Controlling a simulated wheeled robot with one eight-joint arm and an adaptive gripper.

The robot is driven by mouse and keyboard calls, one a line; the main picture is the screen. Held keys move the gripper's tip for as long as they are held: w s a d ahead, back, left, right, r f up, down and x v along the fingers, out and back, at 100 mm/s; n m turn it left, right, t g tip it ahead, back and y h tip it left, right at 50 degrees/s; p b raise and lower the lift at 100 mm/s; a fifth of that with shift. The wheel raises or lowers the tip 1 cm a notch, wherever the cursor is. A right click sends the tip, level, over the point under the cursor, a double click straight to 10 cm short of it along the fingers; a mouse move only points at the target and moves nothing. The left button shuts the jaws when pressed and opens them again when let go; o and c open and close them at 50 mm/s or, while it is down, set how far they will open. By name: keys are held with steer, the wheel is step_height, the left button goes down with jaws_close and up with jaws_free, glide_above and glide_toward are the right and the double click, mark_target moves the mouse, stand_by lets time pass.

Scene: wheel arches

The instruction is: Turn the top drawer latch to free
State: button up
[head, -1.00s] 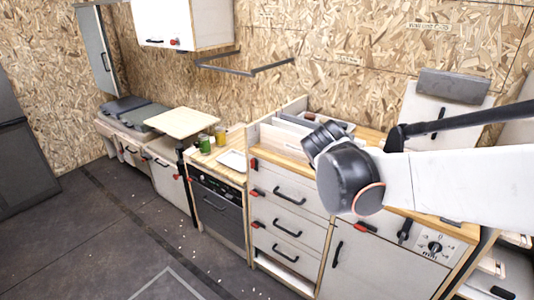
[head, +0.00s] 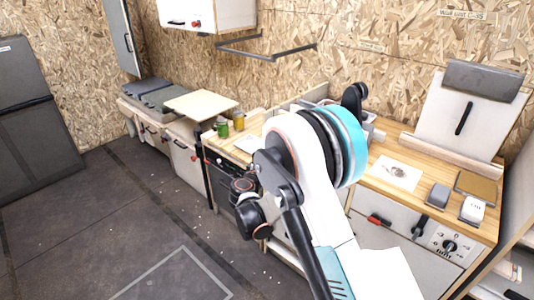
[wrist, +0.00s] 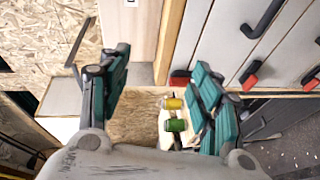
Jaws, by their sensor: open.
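In the wrist view, the white drawer fronts run along the upper right, turned on their side, with black handles and red latches. The top drawer (wrist: 208,43) is the leftmost front, and its red latch (wrist: 180,78) sits at its lower edge. My gripper (wrist: 158,72) is open and empty, its teal fingers spread wide. The right finger is close to the top latch in the picture; I cannot tell the depth gap, and no contact shows. A second red latch (wrist: 248,76) is further right. In the head view my arm hides most of the drawer unit and the top latch.
A green mug (head: 222,130) and a yellow mug (head: 239,121) stand on the counter left of my arm. The worktop at right holds a white sheet (head: 395,172) and small boxes. A wall rail (head: 265,48) is behind. The floor at left is clear.

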steer(key=s+a+f+n+t+y, duration=0.1)
steer(key=a+f+n+t, duration=0.1)
steer(key=a+f, duration=0.5)
steer(key=b+x, duration=0.4)
steer(key=x, duration=0.9)
steer(key=shift+w+d+r, duration=0.15)
steer(key=shift+d+r, duration=0.05)
steer(key=shift+r, duration=0.05)
steer(key=c, duration=1.1)
